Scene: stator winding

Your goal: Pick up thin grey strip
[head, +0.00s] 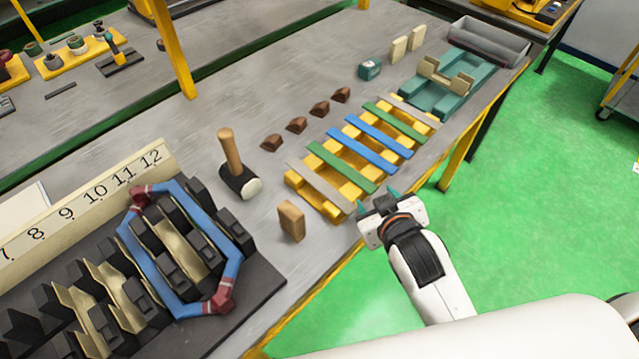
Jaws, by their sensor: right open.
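A thin grey strip (319,186) lies across the near-left end of a yellow rack (296,183) on the table. A second, paler grey strip (412,110) lies at the rack's far-right end. Between them lie two green strips (340,167) and two blue strips (361,149). My right gripper (379,196) is open and empty, with teal fingertips. In the picture it is just right of the rack's near end, close to the end of the near green strip. Its height above the table is hard to tell. My left gripper is out of view.
A mallet (238,181), a tan block (291,221) and several brown wedges (297,125) stand left of the rack. A stator fixture (255,295) with a blue coil (231,261) is at lower left. A teal fixture (437,97) stands beyond the rack.

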